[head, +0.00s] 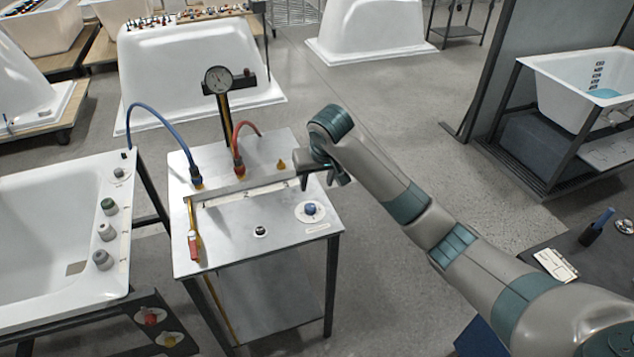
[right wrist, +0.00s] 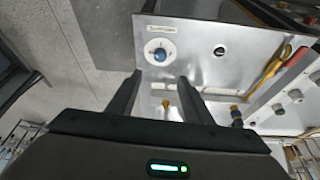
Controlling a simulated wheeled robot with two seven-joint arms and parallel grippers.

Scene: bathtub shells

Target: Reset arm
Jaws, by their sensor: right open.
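My right arm reaches in from the lower right of the head view. Its gripper (head: 322,178) is over the right part of a metal work table (head: 225,225), near the back edge. In the right wrist view the two fingers of the right gripper (right wrist: 160,85) are apart, with nothing between them that I can see held. A blue knob (head: 310,208) on a white round plate lies on the table in front of the gripper. It also shows in the right wrist view (right wrist: 160,54), beyond the fingertips. My left gripper is not in view.
A gauge (head: 218,80) on a post, a blue hose (head: 160,115) and a red hose (head: 237,135) rise at the table's back. A red-handled tool (head: 193,240) lies at its left. A white tub (head: 50,235) stands left. Open floor (head: 400,120) lies behind my arm.

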